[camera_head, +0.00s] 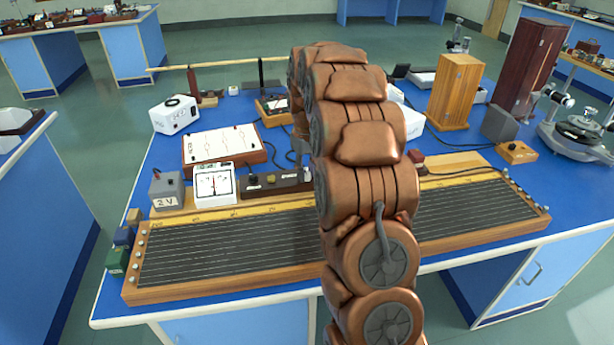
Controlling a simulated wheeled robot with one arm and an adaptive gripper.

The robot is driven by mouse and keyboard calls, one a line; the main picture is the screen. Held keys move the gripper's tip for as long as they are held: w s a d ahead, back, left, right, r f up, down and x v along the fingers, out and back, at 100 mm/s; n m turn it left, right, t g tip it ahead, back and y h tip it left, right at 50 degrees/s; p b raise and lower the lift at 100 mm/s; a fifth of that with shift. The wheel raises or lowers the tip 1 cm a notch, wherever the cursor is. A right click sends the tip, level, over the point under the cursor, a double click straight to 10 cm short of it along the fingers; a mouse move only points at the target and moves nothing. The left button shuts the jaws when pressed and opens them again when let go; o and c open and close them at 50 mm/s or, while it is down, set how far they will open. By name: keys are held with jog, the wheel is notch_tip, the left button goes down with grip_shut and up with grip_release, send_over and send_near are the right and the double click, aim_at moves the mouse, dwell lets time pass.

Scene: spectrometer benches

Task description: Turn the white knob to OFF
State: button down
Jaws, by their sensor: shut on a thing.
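I cannot make out a white knob or an OFF mark for certain. A small pale knob-like part (307,173) shows at the right end of a dark control strip (280,186), close to the left side of my arm. A white box with a dark dial on top (176,115) stands at the bench's back left. Another white box (411,119) is partly hidden behind my arm. My copper-coloured arm rises through the middle of the view and reaches away over the bench.
A long wooden board with dark wires (220,246) lies along the bench front. A 2 V box (167,190), a white meter (214,186) and a circuit panel (222,146) stand left. Wooden cabinets (455,92) stand back right. Blue bench top (345,86) shows at the back.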

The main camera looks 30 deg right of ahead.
aim_at(306, 173)
jog(key=shift+m+b, duration=0.55)
jog(key=shift+m, duration=0.65)
jog(key=c, duration=0.9)
grip_release()
jog(key=shift+r, duration=0.15)
notch_tip(306, 173, up, 12)
